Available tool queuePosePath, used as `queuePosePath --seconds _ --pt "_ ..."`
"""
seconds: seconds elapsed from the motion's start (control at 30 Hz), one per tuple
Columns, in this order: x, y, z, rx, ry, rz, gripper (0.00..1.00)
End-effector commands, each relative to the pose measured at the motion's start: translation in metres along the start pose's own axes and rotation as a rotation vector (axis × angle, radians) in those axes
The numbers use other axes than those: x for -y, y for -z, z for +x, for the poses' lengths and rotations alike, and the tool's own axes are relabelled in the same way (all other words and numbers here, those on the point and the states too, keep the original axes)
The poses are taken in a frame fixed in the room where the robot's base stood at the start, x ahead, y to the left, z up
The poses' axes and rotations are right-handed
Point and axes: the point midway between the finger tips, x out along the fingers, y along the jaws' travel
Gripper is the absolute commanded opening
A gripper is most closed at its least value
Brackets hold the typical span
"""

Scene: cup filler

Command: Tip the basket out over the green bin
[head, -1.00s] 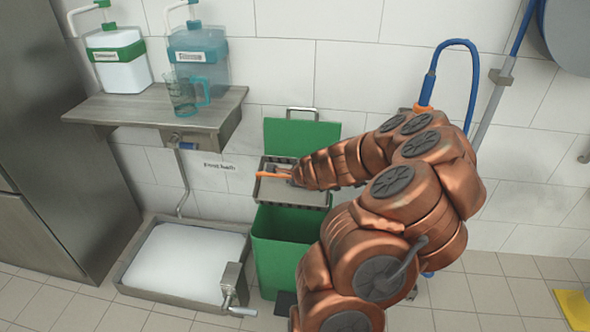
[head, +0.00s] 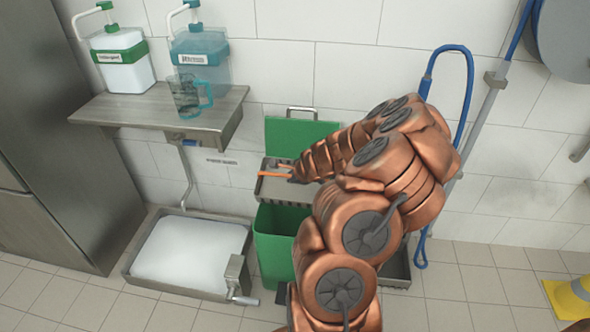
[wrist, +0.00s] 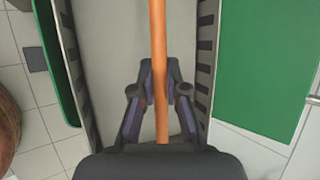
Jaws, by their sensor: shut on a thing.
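The grey basket (head: 275,190) with slotted walls hangs above the green bin (head: 278,245), towards its back, near the raised green lid (head: 295,137). My gripper (head: 290,174) is shut on the basket's orange handle (head: 271,174). In the wrist view my gripper (wrist: 160,98) pinches the orange handle (wrist: 158,40) over the basket's pale floor (wrist: 108,50). The basket looks roughly level, with its open side up. What I see of its inside looks bare; part is hidden by my gripper. The lid (wrist: 262,60) shows at right in the wrist view.
A floor basin (head: 192,258) with white contents and a crank stands left of the bin. A steel shelf (head: 165,105) with two dispensers and a jug (head: 186,97) is above it. A blue hose (head: 462,110) hangs right. A yellow object (head: 568,297) lies far right.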

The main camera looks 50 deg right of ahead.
Motion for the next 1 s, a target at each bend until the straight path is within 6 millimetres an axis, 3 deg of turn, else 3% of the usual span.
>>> queuePosePath --seconds 1.0 --pt "0.0011 -0.0025 -0.0035 0.001 -0.153 0.06 0.0"
